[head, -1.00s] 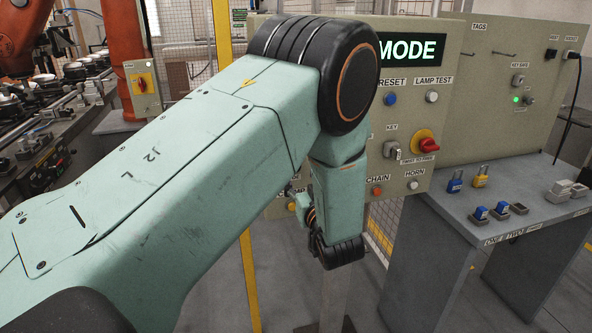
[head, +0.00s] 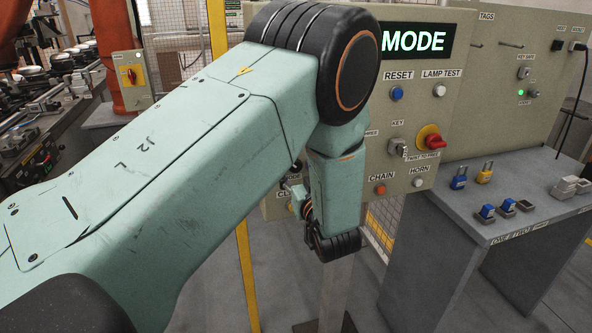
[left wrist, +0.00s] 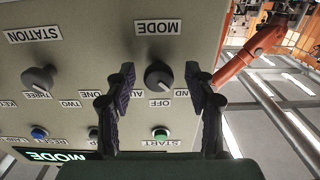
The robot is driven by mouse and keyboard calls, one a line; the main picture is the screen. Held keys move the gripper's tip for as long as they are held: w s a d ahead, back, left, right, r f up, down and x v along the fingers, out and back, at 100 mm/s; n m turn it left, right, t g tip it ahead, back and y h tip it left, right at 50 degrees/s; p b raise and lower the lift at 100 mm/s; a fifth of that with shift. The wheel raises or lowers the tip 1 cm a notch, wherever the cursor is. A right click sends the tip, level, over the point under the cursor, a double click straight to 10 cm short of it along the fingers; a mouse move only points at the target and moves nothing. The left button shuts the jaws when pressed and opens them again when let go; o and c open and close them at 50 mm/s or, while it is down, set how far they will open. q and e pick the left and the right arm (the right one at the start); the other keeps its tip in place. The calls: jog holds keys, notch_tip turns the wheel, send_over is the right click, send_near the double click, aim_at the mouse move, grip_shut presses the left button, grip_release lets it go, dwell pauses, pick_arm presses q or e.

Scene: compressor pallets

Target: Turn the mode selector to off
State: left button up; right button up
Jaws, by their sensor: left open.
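The mode selector (left wrist: 158,75) is a dark round knob on the beige control panel (left wrist: 75,70). It shows in the left wrist view, which is upside down, between a MODE label and an OFF label. My left gripper (left wrist: 160,70) is open, with one dark finger on each side of the knob. Contact with the knob is not clear, nor is the knob's exact pointing. In the head view my left arm hides the selector and most of the left gripper (head: 298,200). My right gripper is not in view.
In the wrist view a station knob (left wrist: 38,78), a green start button (left wrist: 160,134) and a blue button (left wrist: 39,133) sit nearby. In the head view a red emergency knob (head: 430,138) and key switch (head: 398,147) are right of my arm. A grey table (head: 480,190) holds padlocks.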

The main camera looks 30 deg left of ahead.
pick_arm(q)
jog(key=shift+w+f, duration=0.1)
jog(key=shift+s+d+r, duration=0.25)
jog(key=shift+d+r, duration=0.1)
jog(key=shift+d, duration=0.05)
jog(key=shift+c, duration=0.2)
jog(key=shift+s+d+r, duration=0.15)
jog(key=shift+s, duration=0.05)
jog(key=shift+c, duration=1.5)
jog(key=shift+w+a+f, duration=0.25)
jog(key=shift+a+f, duration=0.05)
jog(key=shift+a, duration=0.1)
jog(key=c, duration=0.3)
jog(key=shift+w, duration=0.1)
jog(key=shift+c, duration=0.7)
grip_shut()
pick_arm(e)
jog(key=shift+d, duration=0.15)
